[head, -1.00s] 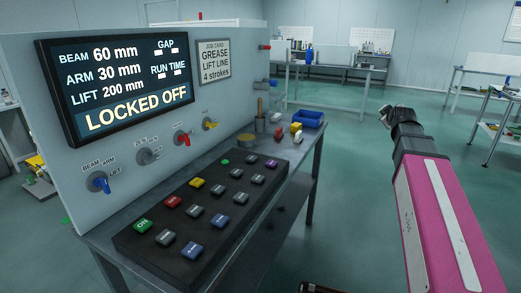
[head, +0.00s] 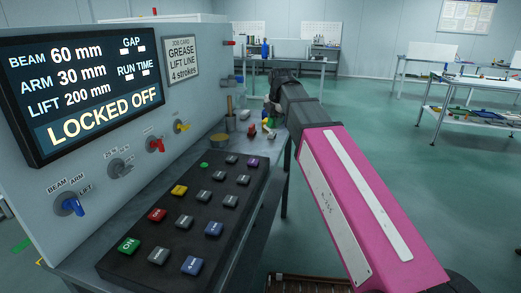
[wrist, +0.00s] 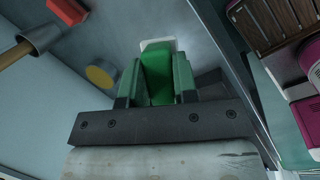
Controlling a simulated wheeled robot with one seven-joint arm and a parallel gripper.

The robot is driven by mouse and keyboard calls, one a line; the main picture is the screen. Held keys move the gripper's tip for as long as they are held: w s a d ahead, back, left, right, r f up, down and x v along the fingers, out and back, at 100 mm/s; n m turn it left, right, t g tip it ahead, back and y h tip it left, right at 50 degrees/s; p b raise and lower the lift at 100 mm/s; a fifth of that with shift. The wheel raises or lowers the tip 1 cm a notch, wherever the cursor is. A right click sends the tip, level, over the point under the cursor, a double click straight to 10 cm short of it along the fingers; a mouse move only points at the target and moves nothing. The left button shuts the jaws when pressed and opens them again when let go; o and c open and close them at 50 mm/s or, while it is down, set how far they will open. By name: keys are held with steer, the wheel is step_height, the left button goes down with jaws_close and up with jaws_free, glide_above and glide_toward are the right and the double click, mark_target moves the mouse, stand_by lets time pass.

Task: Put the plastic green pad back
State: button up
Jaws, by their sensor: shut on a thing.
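The green pad (wrist: 158,75) is a small green block with a pale edge at its far end, seen in the wrist view. My gripper (wrist: 157,82) is shut on it, with a finger on either side. In the head view my gripper (head: 271,98) is at the far end of the bench, beyond the button console. The pad cannot be made out there, hidden by my gripper and wrist.
A handled tool (wrist: 35,45) shows in the wrist view. The button console (head: 190,215) fills the near bench, below the upright panel (head: 205,100).

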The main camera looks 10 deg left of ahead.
steer(key=s+a+n+t+h, duration=0.1)
steer(key=s+a+n+h, duration=0.1)
steer(key=s+a+n, duration=0.5)
steer(key=w+f, duration=0.2)
steer(key=w, duration=0.1)
steer(key=w+f, duration=0.2)
steer(key=w, duration=0.2)
steer(key=w+f, duration=0.2)
steer(key=w, duration=0.1)
steer(key=shift+w+d+f, duration=0.15)
steer(key=shift+d, duration=0.2)
steer(key=shift+t, duration=0.3)
steer(key=shift+f, duration=2.1)
steer(key=o, duration=0.8)
steer(key=shift+o, duration=0.2)
steer(key=shift+w, duration=0.1)
steer(key=v, duration=1.2)
steer(key=shift+d+r, duration=0.1)
